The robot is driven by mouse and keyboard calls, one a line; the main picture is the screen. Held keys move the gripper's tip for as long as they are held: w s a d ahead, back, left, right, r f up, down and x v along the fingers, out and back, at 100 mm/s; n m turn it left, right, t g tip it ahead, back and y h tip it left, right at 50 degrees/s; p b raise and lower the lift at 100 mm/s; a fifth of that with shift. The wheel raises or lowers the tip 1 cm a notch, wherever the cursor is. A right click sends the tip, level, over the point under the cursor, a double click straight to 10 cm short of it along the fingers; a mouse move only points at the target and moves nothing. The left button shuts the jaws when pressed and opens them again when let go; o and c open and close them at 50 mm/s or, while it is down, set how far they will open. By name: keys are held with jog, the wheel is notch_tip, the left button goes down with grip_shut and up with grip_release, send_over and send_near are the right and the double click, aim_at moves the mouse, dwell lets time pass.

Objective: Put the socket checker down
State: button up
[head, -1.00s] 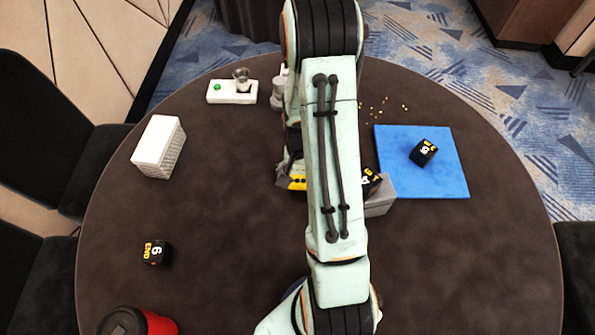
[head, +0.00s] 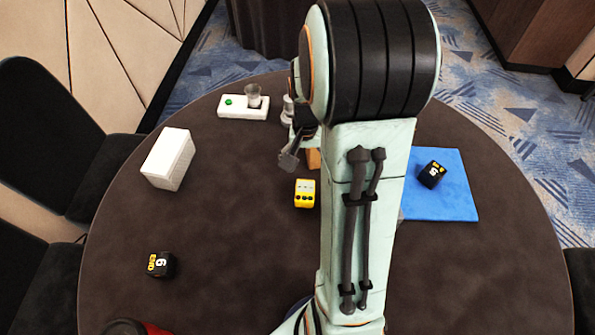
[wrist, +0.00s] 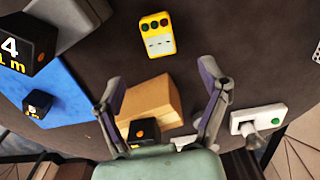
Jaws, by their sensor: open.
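The socket checker (head: 305,193) is a small yellow block with a pale label and several round lights. It rests on the dark round table, left of my arm in the head view. It also shows in the wrist view (wrist: 157,35), near the top, apart from my fingers. My gripper (wrist: 160,80) is open with nothing between its fingertips. In the head view only part of my gripper (head: 290,160) shows, beyond the checker; my arm hides the rest.
A wooden block (wrist: 150,97) lies near my fingers. A white box (head: 168,158) stands left. A black cube (head: 432,174) sits on a blue mat (head: 450,205); another (head: 160,264) is front left. The table's left middle is clear.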

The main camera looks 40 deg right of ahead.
jog(key=s+a+r+n, duration=0.4)
jog(key=a, duration=0.4)
jog(key=s+a+r+n, duration=0.4)
jog(key=s+a+r, duration=0.1)
jog(key=a, duration=0.3)
jog(key=shift+s+a+r+y, duration=0.15)
jog(key=shift+a+y, duration=0.1)
jog(key=shift+y, duration=0.05)
jog(key=o, duration=0.3)
jog(key=shift+n, duration=0.9)
jog(key=s, duration=0.1)
jog(key=s+a, duration=0.2)
jog(key=shift+s+r, duration=0.15)
jog(key=shift+s, duration=0.15)
jog(key=shift+o, duration=0.8)
jog(key=shift+s+a, duration=0.15)
jog(key=shift+s, duration=0.15)
